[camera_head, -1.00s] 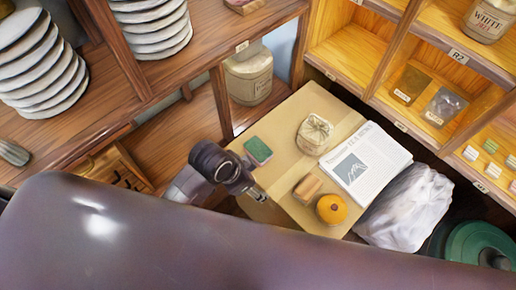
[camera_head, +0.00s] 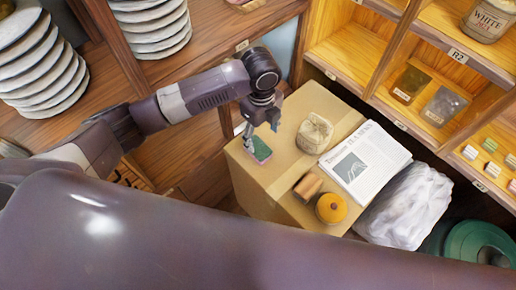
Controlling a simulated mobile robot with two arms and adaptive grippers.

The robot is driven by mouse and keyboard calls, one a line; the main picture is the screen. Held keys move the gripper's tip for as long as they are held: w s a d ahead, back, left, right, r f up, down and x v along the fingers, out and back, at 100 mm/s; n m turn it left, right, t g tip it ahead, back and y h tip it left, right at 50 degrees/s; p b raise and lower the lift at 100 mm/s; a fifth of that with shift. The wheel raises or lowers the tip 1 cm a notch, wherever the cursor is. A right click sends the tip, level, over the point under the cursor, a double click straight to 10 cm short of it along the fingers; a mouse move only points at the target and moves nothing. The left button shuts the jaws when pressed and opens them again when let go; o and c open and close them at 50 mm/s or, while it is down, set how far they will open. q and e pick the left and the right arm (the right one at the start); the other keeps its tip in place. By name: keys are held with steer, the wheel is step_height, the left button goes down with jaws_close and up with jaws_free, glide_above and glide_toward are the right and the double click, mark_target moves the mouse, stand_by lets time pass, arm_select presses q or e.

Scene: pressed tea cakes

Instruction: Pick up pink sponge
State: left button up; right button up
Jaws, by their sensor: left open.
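The sponge (camera_head: 262,153) lies on the left part of a cardboard box top; it has a green upper face and a pinkish edge. My left gripper (camera_head: 261,137) is directly over it, pointing down, with its fingers apart. The fingers partly cover the sponge in this view. I cannot tell whether they touch it. My right gripper is not in view.
The cardboard box (camera_head: 282,179) also bears a wrapped bundle (camera_head: 314,134), a newspaper (camera_head: 365,162), a brown block (camera_head: 307,187) and an orange round thing (camera_head: 331,208). A white plastic bag (camera_head: 405,207) lies to the right. Wooden shelves (camera_head: 340,50) stand behind.

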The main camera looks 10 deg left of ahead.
mark_target(258, 147)
arm_select(q)
steer(key=shift+w+a+r, duration=0.15)
steer(key=shift+w+a, duration=0.2)
steer(key=shift+a, duration=0.15)
step_height(258, 147, down, 8)
steer(key=shift+s+a+r+p, duration=0.15)
steer(key=shift+r+p, duration=0.05)
steer(key=shift+p, duration=0.2)
steer(key=c, duration=0.8)
